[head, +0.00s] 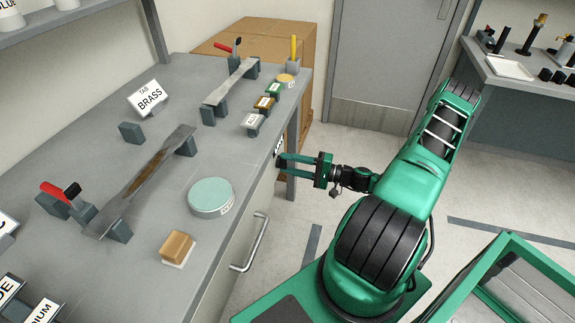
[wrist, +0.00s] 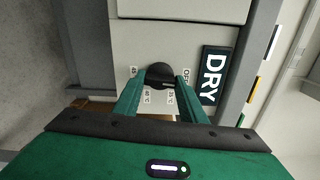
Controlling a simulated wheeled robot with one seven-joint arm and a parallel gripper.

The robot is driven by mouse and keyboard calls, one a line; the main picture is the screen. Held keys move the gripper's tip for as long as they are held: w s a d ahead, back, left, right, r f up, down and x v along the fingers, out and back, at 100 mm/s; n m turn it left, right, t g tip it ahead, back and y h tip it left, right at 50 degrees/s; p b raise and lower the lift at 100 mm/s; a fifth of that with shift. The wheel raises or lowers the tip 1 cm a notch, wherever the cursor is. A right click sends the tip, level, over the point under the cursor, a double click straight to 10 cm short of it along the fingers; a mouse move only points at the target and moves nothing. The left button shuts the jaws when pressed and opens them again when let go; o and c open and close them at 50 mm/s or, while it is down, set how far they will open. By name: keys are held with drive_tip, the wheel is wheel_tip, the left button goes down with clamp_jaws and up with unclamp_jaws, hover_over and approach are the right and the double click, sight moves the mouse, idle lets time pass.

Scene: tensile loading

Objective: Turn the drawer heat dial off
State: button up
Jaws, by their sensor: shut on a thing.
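The heat dial (wrist: 160,74) is a round black knob on the pale drawer front (wrist: 135,42) in the wrist view. My gripper (wrist: 161,84) is shut on it, one green finger on each side. Small labels lie around the knob: OFF on its right, 35°C and 40°C on the gripper side, and 45 on the left. I cannot tell which label the dial's pointer faces.
A dark DRY sign (wrist: 214,75) stands close to the right finger. In the head view, a drawer handle (head: 256,243) sticks out of the bench front nearer me. The bench top (head: 225,150) holds clamped strips, a teal round container (head: 210,196) and small blocks.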

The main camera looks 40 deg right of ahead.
drive_tip(key=shift+s+f+n, duration=0.1)
drive_tip(key=shift+f+n, duration=0.1)
drive_tip(key=shift+n, duration=0.5)
drive_tip(key=o, duration=1.1)
drive_tip(key=shift+r, duration=0.1)
drive_tip(key=shift+c, duration=0.2)
drive_tip(key=v, duration=1)
drive_tip(key=shift+s+d, duration=0.25)
drive_tip(key=shift+d, duration=0.05)
